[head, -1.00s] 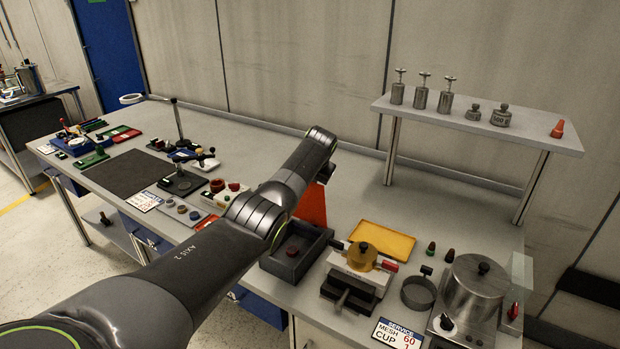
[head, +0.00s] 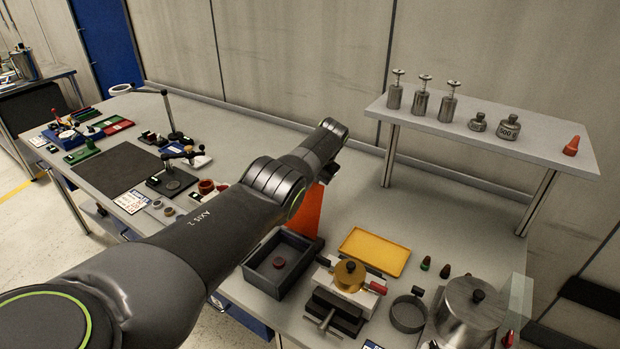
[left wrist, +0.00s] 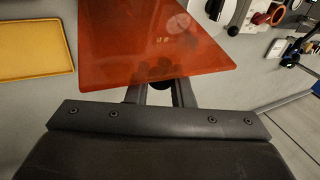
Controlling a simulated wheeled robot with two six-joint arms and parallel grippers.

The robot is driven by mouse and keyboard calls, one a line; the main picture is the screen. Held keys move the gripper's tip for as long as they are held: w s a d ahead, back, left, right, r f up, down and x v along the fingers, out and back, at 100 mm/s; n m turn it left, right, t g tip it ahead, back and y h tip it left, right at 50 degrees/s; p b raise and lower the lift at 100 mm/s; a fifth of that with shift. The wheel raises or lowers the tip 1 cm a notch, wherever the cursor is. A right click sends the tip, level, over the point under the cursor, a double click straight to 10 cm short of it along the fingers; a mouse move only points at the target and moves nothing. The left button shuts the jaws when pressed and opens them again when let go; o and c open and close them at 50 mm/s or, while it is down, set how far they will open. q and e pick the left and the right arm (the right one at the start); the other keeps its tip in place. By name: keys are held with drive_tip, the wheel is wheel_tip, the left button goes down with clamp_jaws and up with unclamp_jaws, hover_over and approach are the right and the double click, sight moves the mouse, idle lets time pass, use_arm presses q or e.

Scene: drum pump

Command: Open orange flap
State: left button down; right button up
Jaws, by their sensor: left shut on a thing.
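The orange flap (head: 308,211) stands raised at the back edge of a dark grey open box (head: 276,264) on the bench. A small dark red round piece (head: 279,262) lies inside the box. In the left wrist view the flap (left wrist: 150,40) is a translucent orange panel right in front of my left gripper (left wrist: 160,92). The gripper is shut on the flap's edge. In the head view my left arm reaches across and its gripper is mostly hidden behind the arm and flap. My right gripper is not in view.
A yellow tray (head: 375,252) lies right of the flap. A vise-like block with a brass knob (head: 349,273), a dark ring (head: 408,312) and a steel pot (head: 470,312) stand at the right front. A raised shelf (head: 470,128) with weights stands behind.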

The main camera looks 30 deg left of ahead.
use_arm(q)
drive_tip(key=shift+s+f, duration=0.25)
drive_tip(key=c, duration=1.3)
unclamp_jaws()
drive_tip(key=shift+r, duration=0.1)
drive_tip(key=shift+r, duration=0.15)
drive_tip(key=shift+d+r+p, duration=0.1)
drive_tip(key=shift+r+p, duration=0.15)
drive_tip(key=shift+p, duration=0.1)
drive_tip(key=b+v, duration=0.1)
drive_tip(key=v, duration=1.5)
drive_tip(key=shift+d+r, duration=0.2)
drive_tip(key=shift+r, duration=0.1)
drive_tip(key=shift+f, duration=0.1)
